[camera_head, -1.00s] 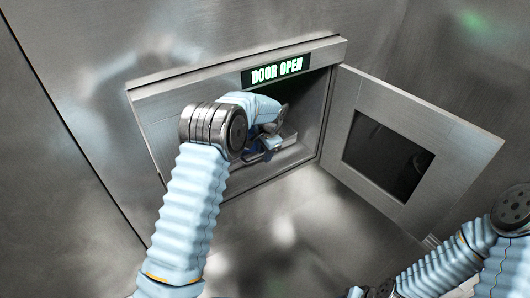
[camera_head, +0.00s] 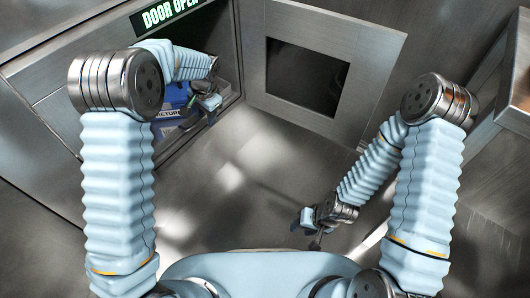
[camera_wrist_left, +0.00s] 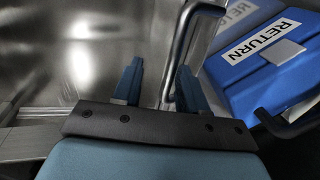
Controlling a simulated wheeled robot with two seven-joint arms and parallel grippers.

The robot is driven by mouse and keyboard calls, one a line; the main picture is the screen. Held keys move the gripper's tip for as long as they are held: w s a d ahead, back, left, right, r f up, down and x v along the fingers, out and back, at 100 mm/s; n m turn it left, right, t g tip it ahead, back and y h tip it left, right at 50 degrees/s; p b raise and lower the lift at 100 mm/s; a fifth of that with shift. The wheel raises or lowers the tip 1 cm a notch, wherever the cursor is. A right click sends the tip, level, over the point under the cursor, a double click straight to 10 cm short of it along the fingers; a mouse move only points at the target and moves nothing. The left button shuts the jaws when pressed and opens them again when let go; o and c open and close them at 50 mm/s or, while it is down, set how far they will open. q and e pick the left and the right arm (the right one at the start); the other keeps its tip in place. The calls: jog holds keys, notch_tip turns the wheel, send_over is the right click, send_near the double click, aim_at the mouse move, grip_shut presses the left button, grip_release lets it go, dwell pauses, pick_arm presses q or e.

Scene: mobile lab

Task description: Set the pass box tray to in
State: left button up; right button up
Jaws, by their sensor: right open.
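The pass box (camera_head: 85,70) is open in the wall. Inside it is a blue box (camera_head: 172,97) with a white RETURN label; it also shows in the left wrist view (camera_wrist_left: 265,75). My left gripper (camera_head: 212,103) is in the opening, beside the blue box. In the left wrist view its two blue fingers (camera_wrist_left: 160,88) are apart. A bent metal bar (camera_wrist_left: 183,40), apparently the tray handle, runs between them, closer to the right finger. The tray itself is mostly hidden by my left arm. My right gripper (camera_head: 308,222) is low and away from the pass box, open and empty.
The pass box door (camera_head: 330,30) stands swung open to the right, with a dark window (camera_head: 305,77). A lit DOOR OPEN sign (camera_head: 168,12) is above the opening. A metal ledge (camera_head: 515,95) is at the far right. The space below the door looks clear.

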pick_arm(q)
jog(key=s+d+b, duration=0.3)
jog(key=s+d, duration=1.1)
jog(key=d, duration=0.4)
jog(key=shift+s+d, duration=0.25)
jog(key=shift+d, duration=0.05)
notch_tip(320, 180, up, 16)
jog(key=s+d+p, duration=0.2)
jog(key=p, duration=1)
jog(key=shift+d+f, duration=0.15)
jog(key=shift+d, duration=0.05)
